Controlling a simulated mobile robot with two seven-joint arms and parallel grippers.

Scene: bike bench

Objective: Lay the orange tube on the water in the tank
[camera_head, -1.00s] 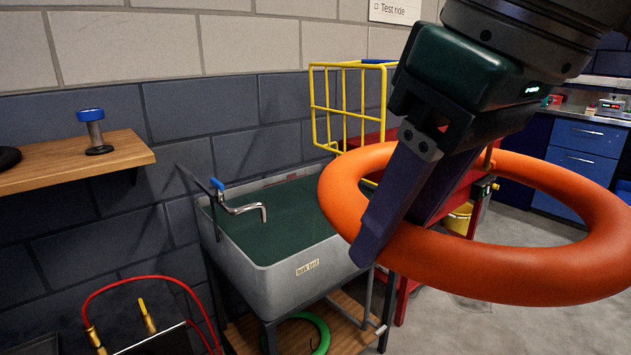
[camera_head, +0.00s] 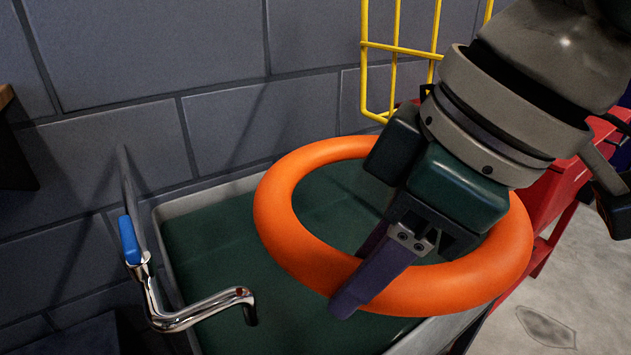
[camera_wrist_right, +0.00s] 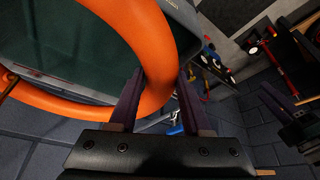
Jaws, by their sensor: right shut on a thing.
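The orange tube (camera_head: 288,231) is a thick ring, seen over the tank in the head view. My right gripper (camera_head: 362,290) is shut on the tube's near side, with a purple finger across it. In the right wrist view the tube (camera_wrist_right: 150,45) passes between the two fingers (camera_wrist_right: 160,100). The grey tank (camera_head: 215,198) holds dark green water (camera_head: 215,245) below the ring. I cannot tell whether the tube touches the water. My left gripper is not in the head view.
A chrome tap (camera_head: 190,315) with a blue handle stands at the tank's left edge. A yellow wire rack (camera_head: 393,50) is behind, and a red bench (camera_head: 575,175) is at the right. A block wall (camera_head: 160,60) backs the tank.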

